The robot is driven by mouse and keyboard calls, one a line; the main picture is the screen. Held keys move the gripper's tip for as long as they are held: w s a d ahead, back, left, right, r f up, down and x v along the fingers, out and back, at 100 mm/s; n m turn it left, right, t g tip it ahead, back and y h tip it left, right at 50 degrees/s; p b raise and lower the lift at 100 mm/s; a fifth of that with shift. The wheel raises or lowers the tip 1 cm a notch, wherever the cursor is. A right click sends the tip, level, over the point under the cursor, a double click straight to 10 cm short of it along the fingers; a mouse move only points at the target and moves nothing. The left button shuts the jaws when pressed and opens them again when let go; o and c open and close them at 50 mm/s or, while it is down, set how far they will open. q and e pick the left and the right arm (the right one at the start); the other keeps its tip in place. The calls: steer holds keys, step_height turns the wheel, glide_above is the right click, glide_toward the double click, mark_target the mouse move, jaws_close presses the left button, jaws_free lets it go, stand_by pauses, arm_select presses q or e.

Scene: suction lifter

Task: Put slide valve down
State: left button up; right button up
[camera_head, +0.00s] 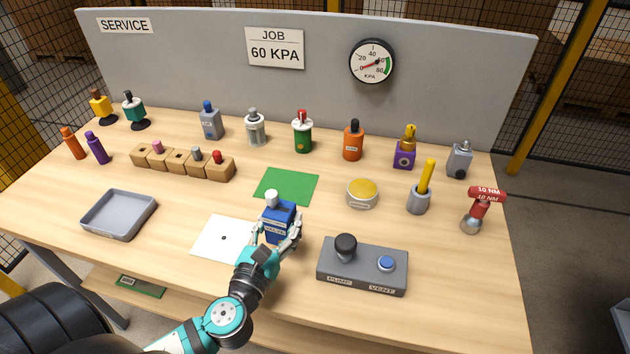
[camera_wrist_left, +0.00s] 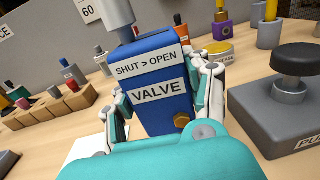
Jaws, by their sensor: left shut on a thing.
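The slide valve (camera_head: 279,222) is a blue block with a light grey knob on top and white labels. In the left wrist view the valve (camera_wrist_left: 158,75) shows the words "SHUT > OPEN" and "VALVE", with a brass fitting low on its right. My left gripper (camera_head: 279,236) is shut on the valve, one finger on each side. The valve is upright, between the green mat (camera_head: 286,186) and the white sheet (camera_head: 222,239). I cannot tell whether its base touches the table. My right gripper is not in view.
A grey pump and vent box (camera_head: 362,277) stands close on the right. A grey tray (camera_head: 118,214) lies at the left. A yellow-topped tin (camera_head: 362,193) is beyond the box. Several bottles and tools line the back, with a wooden block row (camera_head: 180,163) before them.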

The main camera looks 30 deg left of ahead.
arm_select(q)
steer(key=w+a+n+y, duration=0.1)
steer(key=w+a+y, duration=0.1)
steer(key=w+a, duration=0.4)
steer(key=p, duration=0.2)
glide_above(287, 186)
steer(key=shift+f, duration=0.65)
steer(key=shift+w+f+b, duration=0.1)
steer(key=shift+f+b, duration=0.1)
steer(key=shift+b, duration=0.1)
steer(key=shift+f+b, duration=0.65)
steer(key=shift+f, duration=0.95)
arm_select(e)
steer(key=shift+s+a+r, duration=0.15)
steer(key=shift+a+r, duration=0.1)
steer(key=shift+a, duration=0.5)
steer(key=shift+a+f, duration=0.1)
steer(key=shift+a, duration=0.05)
arm_select(q)
steer(key=shift+f, duration=0.2)
steer(key=o, duration=1.3)
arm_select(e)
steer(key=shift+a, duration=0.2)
